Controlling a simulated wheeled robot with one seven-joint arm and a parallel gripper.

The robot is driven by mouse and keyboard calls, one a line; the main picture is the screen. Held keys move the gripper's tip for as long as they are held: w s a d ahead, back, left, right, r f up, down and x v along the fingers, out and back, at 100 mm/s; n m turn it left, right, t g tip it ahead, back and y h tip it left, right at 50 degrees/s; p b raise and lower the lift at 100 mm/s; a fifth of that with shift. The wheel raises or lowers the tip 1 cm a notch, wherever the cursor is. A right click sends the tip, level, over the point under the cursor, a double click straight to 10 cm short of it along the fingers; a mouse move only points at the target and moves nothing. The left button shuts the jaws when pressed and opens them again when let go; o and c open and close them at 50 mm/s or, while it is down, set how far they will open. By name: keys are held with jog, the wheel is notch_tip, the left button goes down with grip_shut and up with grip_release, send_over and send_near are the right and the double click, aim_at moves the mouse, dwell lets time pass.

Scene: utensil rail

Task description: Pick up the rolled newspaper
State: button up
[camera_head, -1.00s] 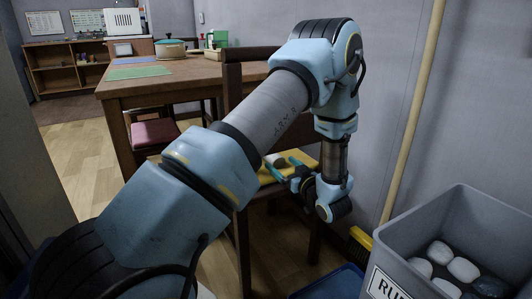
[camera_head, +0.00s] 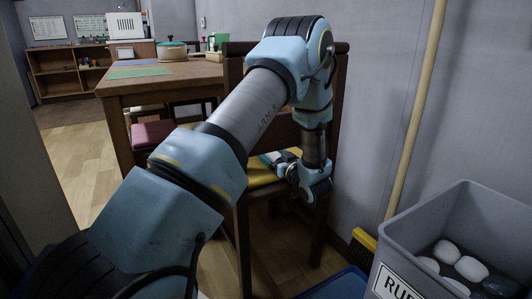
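I cannot make out a rolled newspaper for certain. A small pale and teal patch shows at my gripper (camera_head: 275,160) over the yellow seat of the dark wooden chair (camera_head: 262,181). I cannot tell whether the pale part is paper or part of the gripper. My gripper is low over the seat, beyond my forearm, pointing left. Its wrist and the chair's back slats hide most of the fingers, so their opening and any contact are unclear.
A wooden table (camera_head: 180,78) with a teal pot (camera_head: 172,49) stands behind the chair. A grey bin (camera_head: 440,225) holding several stones stands at right. A broom (camera_head: 412,120) leans on the wall. A blue tray (camera_head: 338,284) lies below. Open floor is at left.

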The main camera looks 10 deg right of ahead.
jog(key=c, duration=1.2)
grip_shut()
jog(key=shift+r, duration=0.1)
